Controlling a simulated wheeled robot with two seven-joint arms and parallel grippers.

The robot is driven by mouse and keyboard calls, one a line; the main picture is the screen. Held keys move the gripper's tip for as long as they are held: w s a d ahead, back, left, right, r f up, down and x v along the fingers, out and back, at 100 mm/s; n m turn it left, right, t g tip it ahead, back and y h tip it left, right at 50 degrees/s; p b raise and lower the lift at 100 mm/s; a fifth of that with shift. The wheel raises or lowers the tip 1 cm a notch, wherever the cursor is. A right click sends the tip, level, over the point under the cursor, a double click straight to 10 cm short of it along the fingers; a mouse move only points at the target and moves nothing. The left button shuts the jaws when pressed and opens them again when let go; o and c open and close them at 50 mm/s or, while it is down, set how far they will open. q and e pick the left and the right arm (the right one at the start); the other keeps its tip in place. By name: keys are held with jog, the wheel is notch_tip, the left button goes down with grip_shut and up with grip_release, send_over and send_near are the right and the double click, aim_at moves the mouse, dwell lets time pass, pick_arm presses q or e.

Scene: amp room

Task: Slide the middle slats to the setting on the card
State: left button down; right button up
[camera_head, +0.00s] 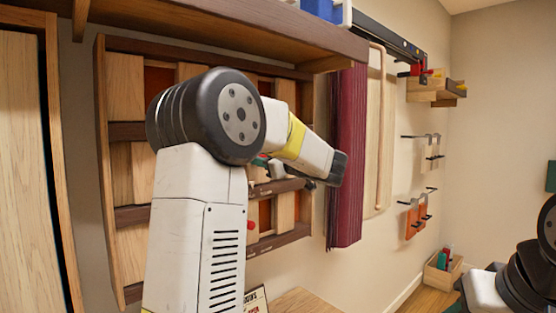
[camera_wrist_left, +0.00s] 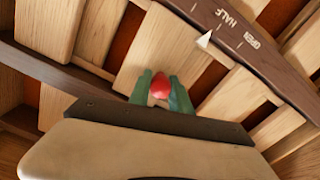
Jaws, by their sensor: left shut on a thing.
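The slat panel (camera_head: 125,75) hangs on the wall in the head view, with wooden slats between dark rails. In the left wrist view a light wooden slat (camera_wrist_left: 150,50) carries a red knob (camera_wrist_left: 158,84). My left gripper (camera_wrist_left: 162,90) has its green fingers closed around this knob. A dark rail (camera_wrist_left: 262,62) beside the slat reads HALF and OPEN. A white pointer (camera_wrist_left: 204,41) sits at the rail's edge, close to the word HALF. A card (camera_head: 256,301) shows at the bottom of the head view, mostly cut off and unreadable. My left arm hides much of the panel.
A wooden shelf (camera_head: 230,32) juts out above the panel. A dark red curtain-like cloth (camera_head: 346,165) hangs just right of my left wrist. Another red knob (camera_head: 250,224) shows lower on the panel. Clamps (camera_head: 418,220) hang on the wall further right.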

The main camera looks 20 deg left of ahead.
pick_arm(q)
jog(key=w+d, duration=0.2)
jog(key=w, duration=0.1)
jog(key=shift+w, duration=0.1)
jog(key=c, duration=1.2)
grip_release()
jog(key=shift+w+d, duration=0.1)
jog(key=shift+w, duration=0.05)
jog(key=v, duration=0.7)
jog(key=shift+s+d, duration=0.25)
jog(key=shift+s, duration=0.05)
jog(key=shift+r, duration=0.1)
